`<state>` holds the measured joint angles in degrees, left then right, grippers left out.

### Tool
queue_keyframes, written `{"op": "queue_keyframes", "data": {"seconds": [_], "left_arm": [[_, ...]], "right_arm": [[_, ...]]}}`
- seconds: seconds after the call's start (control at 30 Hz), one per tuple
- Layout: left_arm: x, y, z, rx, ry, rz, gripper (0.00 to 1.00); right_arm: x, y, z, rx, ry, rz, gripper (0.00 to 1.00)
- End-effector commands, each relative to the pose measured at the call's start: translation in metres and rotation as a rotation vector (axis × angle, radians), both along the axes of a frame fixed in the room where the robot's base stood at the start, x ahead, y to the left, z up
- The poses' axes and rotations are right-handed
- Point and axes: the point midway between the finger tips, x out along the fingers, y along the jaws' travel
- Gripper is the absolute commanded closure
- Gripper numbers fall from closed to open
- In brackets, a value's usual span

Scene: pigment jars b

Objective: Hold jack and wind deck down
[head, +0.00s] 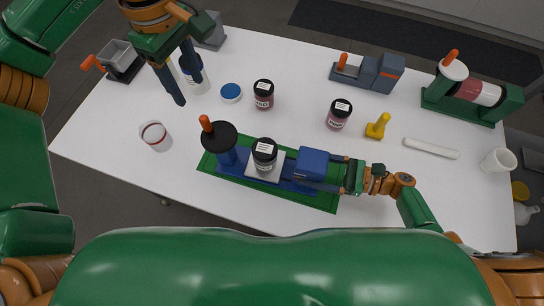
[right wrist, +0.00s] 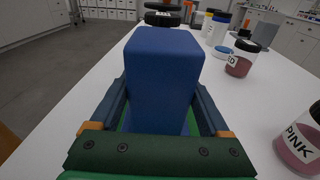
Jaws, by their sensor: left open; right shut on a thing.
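The blue jack (head: 229,158) stands on a green mat (head: 320,200) near the table's front edge. At its left end is a black handwheel (head: 219,139) with an orange knob (head: 206,123). A white deck plate (head: 265,167) in its middle bears a dark jar (head: 265,150) with a black lid. My right gripper (head: 335,169) is shut on the jack's blue end block (head: 313,163); in the right wrist view the block (right wrist: 163,80) sits between the fingers. My left gripper (head: 188,92) is open and empty, up and left of the handwheel, apart from it.
A red jar (head: 263,95), a pink jar (head: 338,115), a blue lid (head: 231,92) and a yellow stamp-like piece (head: 378,126) stand behind the jack. A white cup (head: 155,136) is at left. A roller device (head: 474,92) and grey-blue device (head: 368,74) stand at back right.

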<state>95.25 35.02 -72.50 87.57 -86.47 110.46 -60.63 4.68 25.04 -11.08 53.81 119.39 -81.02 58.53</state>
Motion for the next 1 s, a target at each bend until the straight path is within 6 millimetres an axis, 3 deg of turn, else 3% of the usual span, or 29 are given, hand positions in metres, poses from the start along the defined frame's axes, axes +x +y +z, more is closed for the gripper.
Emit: {"op": "queue_keyframes", "data": {"seconds": [0.07,0.1,0.17,0.43,0.73,1.0], "left_arm": [[0.000,0.000,-0.001,0.000,0.000,0.000,0.44],[0.000,0.000,-0.001,0.000,0.000,0.000,0.44],[0.000,0.000,-0.001,0.000,0.000,0.000,0.44],[0.000,0.000,-0.001,0.000,0.000,0.000,0.44],[0.000,0.000,-0.001,0.000,0.000,0.000,0.44],[0.000,0.000,-0.001,0.000,0.000,0.000,0.44]], "right_arm": [[-0.001,0.000,-0.002,-0.004,0.005,0.002,1.00],[-0.001,0.000,-0.002,-0.004,0.005,0.002,0.18],[-0.001,0.000,-0.002,-0.004,0.005,0.002,0.01],[-0.002,-0.004,-0.001,-0.002,0.003,0.001,0.00],[-0.015,-0.063,0.004,-0.005,0.005,-0.001,0.00],[-0.019,-0.073,0.006,-0.001,0.004,0.002,0.00]]}}
